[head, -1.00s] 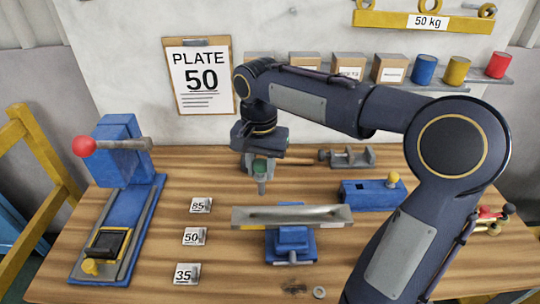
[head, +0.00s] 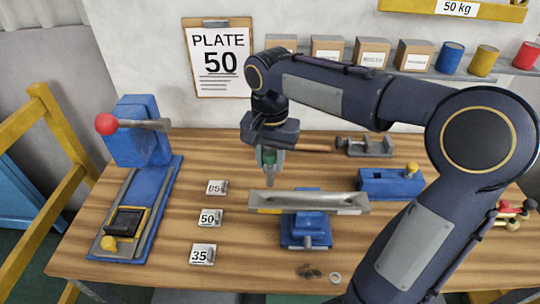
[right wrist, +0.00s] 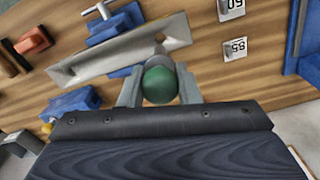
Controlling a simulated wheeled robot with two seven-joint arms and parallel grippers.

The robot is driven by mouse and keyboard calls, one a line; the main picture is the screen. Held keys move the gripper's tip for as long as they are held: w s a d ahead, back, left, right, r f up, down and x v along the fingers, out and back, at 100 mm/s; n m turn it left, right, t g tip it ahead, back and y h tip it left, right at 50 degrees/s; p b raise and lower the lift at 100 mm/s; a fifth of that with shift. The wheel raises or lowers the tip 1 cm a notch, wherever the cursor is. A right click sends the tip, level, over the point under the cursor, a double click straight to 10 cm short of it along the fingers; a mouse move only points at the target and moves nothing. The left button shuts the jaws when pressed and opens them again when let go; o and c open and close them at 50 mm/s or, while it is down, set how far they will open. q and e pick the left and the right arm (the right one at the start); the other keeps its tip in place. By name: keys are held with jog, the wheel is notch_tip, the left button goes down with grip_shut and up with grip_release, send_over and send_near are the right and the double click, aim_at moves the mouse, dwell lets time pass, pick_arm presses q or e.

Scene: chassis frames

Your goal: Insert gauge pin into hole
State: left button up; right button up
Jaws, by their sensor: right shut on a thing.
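My right gripper (head: 269,165) points down and is shut on the gauge pin, which has a green head (right wrist: 159,85) and a grey metal shank (head: 270,180). The pin is held roughly upright above the table, behind the left end of a grey metal plate (head: 335,200) in the head view. The plate lies across a blue vise (head: 306,230). In the right wrist view the plate (right wrist: 110,60) passes just beyond the pin. A small round feature shows on it near the pin, but I cannot tell if it is the hole. My left gripper is not in view.
A blue press (head: 140,150) with a red knob stands at the left. Number tags 85 (head: 217,187), 50 (head: 209,218) and 35 (head: 202,254) lie left of the plate. A blue block (head: 390,184) with a yellow knob sits right. A clipboard (head: 220,58) reads PLATE 50.

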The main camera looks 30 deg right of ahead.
aim_at(270, 167)
jog(key=shift+f+b, duration=1.25)
jog(key=shift+f, duration=0.9)
jog(key=shift+p, duration=0.4)
jog(key=shift+f+b, duration=2.35)
jog(key=shift+f, duration=0.95)
jog(key=o, duration=1.1)
notch_tip(270, 167, up, 8)
jog(key=shift+f+p, duration=0.1)
jog(key=shift+p, duration=0.2)
